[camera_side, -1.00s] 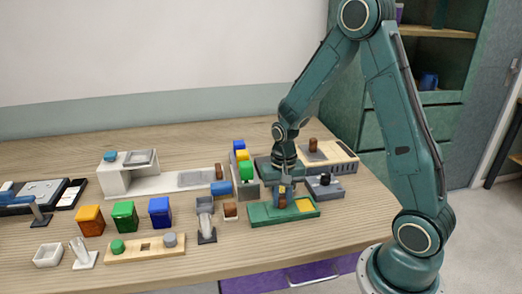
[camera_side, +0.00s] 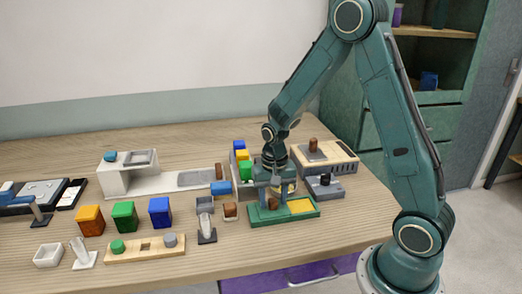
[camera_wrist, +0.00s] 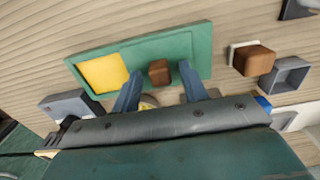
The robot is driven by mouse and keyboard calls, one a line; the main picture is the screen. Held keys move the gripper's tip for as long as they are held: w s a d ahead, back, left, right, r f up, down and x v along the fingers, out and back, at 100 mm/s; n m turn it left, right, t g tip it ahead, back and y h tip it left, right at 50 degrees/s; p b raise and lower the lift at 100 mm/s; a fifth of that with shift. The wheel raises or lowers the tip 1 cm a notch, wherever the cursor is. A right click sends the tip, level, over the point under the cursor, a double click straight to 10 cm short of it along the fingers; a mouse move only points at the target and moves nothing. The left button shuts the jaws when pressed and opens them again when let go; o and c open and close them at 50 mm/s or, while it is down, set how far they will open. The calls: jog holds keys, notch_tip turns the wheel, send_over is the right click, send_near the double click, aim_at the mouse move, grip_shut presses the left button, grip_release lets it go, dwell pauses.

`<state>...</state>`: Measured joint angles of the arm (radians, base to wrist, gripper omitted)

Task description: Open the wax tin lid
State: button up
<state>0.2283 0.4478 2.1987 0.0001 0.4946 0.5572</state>
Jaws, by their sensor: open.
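A green tray-like tin (camera_side: 256,217) sits on the table in front of my arm, with a yellow square (camera_side: 301,206) at its right end. A small brown block, like a knob (camera_side: 274,204), stands left of the yellow square. In the wrist view the green tin (camera_wrist: 200,45) lies ahead of the fingers, with the yellow square (camera_wrist: 104,72) at left and the brown block (camera_wrist: 160,72) in the middle. My gripper (camera_wrist: 160,84) is open, one finger on each side of the block's line. Whether the fingers touch it cannot be told.
A grey device with a dark knob (camera_side: 325,186) stands right of the tin. Left are a brown block on a white base (camera_side: 230,210) and a small grey box (camera_side: 205,204). Coloured blocks (camera_side: 245,171) stand behind. Bare table lies in front of the tin.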

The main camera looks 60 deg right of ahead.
aim_at(273, 200)
jog(key=shift+r, duration=0.15)
notch_tip(273, 200, up, 14)
jog(key=shift+f, duration=0.25)
dwell(0.4)
jog(key=s+a+r+n+t, duration=0.2)
jog(key=s+a+r+n, duration=0.2)
jog(key=s, duration=0.4)
jog(key=s+a+r+n+t, duration=0.3)
jog(key=s+a+r+n, duration=0.1)
jog(key=s, duration=0.5)
jog(key=shift+r+n+t, duration=0.3)
jog(key=shift+r+n, duration=0.2)
